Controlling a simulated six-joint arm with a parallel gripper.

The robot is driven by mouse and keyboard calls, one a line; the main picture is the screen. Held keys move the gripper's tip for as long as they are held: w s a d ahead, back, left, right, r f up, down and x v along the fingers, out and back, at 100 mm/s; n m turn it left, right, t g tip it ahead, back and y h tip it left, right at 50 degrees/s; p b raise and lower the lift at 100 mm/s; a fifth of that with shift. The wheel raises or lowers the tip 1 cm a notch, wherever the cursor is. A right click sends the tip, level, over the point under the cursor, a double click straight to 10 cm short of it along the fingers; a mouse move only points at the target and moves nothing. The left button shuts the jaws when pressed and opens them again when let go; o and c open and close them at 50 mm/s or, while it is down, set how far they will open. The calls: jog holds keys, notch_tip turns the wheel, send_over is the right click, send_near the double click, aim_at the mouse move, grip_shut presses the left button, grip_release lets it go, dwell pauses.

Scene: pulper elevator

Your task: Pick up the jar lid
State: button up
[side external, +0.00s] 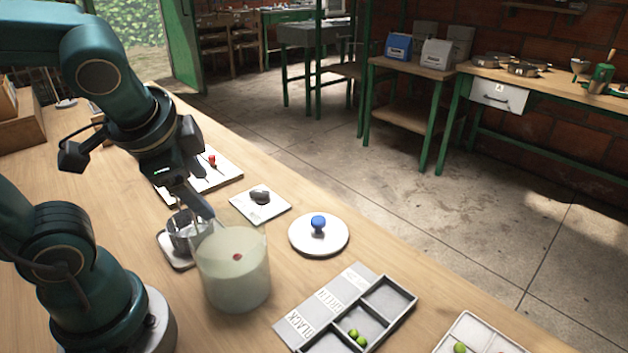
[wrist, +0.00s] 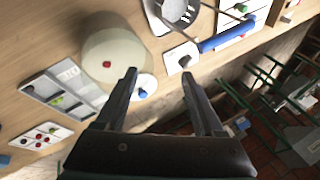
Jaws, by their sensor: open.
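The jar lid, a round white disc with a blue knob (side external: 332,241), lies flat on the wooden table right of a large translucent jar (side external: 232,285). In the wrist view the lid (wrist: 149,80) is small and partly hidden behind my left-hand finger; its blue knob shows beside that finger. The jar holds a cloudy, pale filling with a small red object in it; it also shows in the wrist view (wrist: 112,45). My gripper (side external: 202,208) is open and empty. In the side view it appears left of the lid, behind the jar's rim; its fingers (wrist: 158,73) also show in the wrist view.
A metal cup (side external: 180,232) on a pale base stands left of the jar. A grey stone (side external: 260,193) lies on a white card behind the lid. A compartment tray (side external: 405,303) with green pieces is at the front right. Bare table separates the lid and tray.

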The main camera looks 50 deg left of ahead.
jog(key=w+a+m+y, duration=0.3)
jog(key=w+m+y, duration=0.1)
jog(key=w+m, duration=0.15)
jog(key=m+t+y, duration=0.3)
jog(key=m, duration=0.9)
send_over(318, 223)
jog(key=s+a, duration=0.2)
notch_tip(318, 223, down, 6)
jog(key=f, duration=0.1)
jog(key=d+f+m, duration=0.1)
jog(key=d+f+m+t, duration=0.1)
jog(key=d+f+m, duration=0.1)
jog(key=shift+w+t+h, duration=0.3)
jog(key=shift+t, duration=0.1)
jog(key=f+m, duration=0.1)
jog(key=s+d+f+m, duration=0.1)
jog(key=f, duration=0.1)
jog(key=shift+d, duration=0.2)
jog(key=shift+h, duration=0.3)
jog(key=shift+x, duration=2.4)
jog(key=shift+r, duration=0.1)
jog(key=shift+c, duration=0.3)
